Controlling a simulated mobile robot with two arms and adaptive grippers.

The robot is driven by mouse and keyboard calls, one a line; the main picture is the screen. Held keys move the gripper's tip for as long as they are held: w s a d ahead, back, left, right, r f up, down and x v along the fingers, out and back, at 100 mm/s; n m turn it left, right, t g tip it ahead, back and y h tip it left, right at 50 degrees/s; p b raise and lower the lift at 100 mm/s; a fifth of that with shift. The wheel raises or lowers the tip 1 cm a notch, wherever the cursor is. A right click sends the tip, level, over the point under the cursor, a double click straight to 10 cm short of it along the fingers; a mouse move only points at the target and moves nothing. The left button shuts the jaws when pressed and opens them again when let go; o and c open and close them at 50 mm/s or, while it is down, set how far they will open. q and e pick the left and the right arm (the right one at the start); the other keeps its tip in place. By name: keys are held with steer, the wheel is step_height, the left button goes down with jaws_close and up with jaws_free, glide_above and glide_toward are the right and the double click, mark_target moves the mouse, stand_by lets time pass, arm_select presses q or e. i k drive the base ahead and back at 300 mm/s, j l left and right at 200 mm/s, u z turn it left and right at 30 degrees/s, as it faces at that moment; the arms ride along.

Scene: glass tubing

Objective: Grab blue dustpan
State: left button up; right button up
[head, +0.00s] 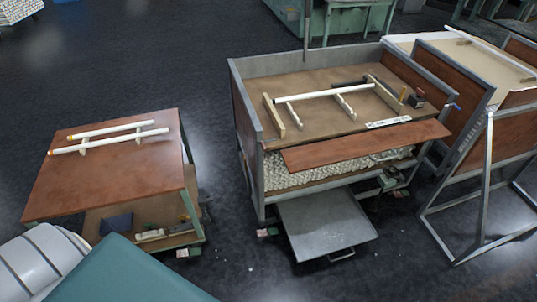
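A small dark blue object (116,223), which may be the blue dustpan, lies on the lower shelf of the left cart (95,182). It is partly shaded by the cart's reddish-brown top, and its exact shape is too small to tell. It sits near the front of the shelf, left of a pale item (151,236). Neither of my grippers shows in the head view.
White glass tubes (110,129) rest on the left cart's top. The middle cart (247,90) holds a tube on wooden supports, a leaning board and a pulled-out grey tray (325,222). A metal-framed rack (487,165) stands right. Open floor lies between the carts.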

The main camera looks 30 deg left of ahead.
mark_target(123, 223)
steer(key=u, duration=2.45)
steer(key=i+j+z, duration=0.15)
steer(key=i+j, duration=0.1)
steer(key=j, duration=0.1)
